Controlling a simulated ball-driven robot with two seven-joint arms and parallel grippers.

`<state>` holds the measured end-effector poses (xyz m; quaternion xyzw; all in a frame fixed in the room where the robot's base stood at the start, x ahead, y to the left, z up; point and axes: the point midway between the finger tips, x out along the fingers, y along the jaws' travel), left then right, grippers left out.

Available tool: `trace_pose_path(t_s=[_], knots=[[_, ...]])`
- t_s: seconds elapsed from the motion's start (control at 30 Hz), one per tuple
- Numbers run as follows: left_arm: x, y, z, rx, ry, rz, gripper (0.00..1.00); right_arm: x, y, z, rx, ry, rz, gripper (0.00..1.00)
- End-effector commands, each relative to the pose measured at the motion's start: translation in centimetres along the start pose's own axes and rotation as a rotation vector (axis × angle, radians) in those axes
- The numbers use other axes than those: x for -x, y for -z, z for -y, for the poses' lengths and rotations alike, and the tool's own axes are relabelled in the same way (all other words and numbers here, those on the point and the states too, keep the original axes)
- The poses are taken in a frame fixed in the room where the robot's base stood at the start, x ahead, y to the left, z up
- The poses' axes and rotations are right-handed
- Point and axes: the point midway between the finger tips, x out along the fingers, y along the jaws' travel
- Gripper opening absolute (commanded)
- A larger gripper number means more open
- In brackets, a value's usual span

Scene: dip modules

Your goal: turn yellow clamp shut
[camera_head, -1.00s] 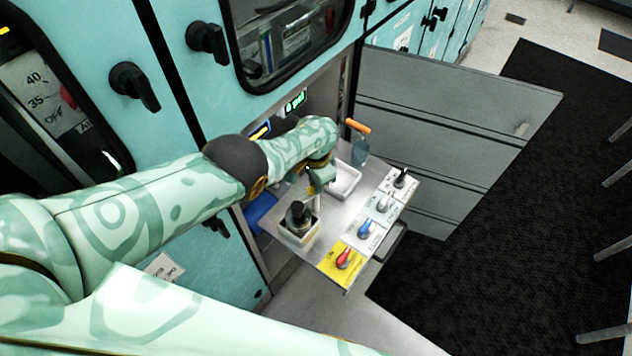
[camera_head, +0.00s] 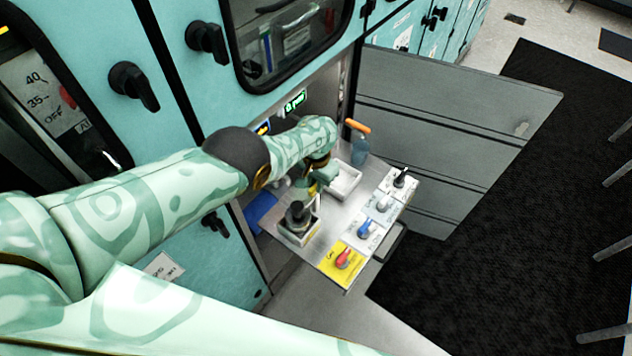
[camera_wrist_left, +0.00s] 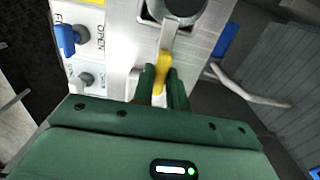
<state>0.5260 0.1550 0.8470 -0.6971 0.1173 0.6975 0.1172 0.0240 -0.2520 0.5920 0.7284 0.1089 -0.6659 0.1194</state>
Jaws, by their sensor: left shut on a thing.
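The yellow clamp handle (camera_wrist_left: 162,72) sits between the two green fingers of my left gripper (camera_wrist_left: 162,88), which is shut on it. A metal strip runs from the handle up to a dark round part (camera_wrist_left: 176,8) at the top edge of the left wrist view. In the head view my left gripper (camera_head: 320,180) is over the metal shelf, just behind the dark cylinder (camera_head: 297,213) in its pale square holder. A small yellow bit of the clamp (camera_head: 312,188) shows there. My wrist hides part of it. My right gripper is not in view.
The metal shelf (camera_head: 328,226) carries a white tray (camera_head: 344,181), an orange-handled tool (camera_head: 358,128) and a row of knobs, including a red one on a yellow plate (camera_head: 343,261). Teal cabinets stand behind. An open grey panel (camera_head: 450,110) bounds the right.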

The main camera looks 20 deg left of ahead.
Motion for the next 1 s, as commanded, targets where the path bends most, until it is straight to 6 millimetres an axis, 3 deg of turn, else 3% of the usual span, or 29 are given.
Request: trace_pose_path(t_s=[0.13, 0.17, 0.23, 0.67, 0.87, 1.0], knots=[[0.0, 0.1, 0.0, 0.003, -0.001, -0.002, 0.0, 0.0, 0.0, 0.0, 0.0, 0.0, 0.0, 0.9], [0.0, 0.1, 0.0, 0.003, -0.001, -0.003, 0.17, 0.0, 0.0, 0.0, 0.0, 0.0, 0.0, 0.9], [0.0, 0.1, 0.0, 0.002, -0.001, -0.002, 0.36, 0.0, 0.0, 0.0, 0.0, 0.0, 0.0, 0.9], [0.8, 0.0, 0.0, 0.0, 0.0, -0.002, 0.36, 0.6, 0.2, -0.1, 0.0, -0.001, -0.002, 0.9], [3.9, 0.1, 0.0, 0.0, 0.001, -0.004, 0.36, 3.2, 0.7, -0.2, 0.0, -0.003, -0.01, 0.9], [7.3, 0.1, 0.0, 0.001, 0.0, -0.005, 0.36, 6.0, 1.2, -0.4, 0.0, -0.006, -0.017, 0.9]])
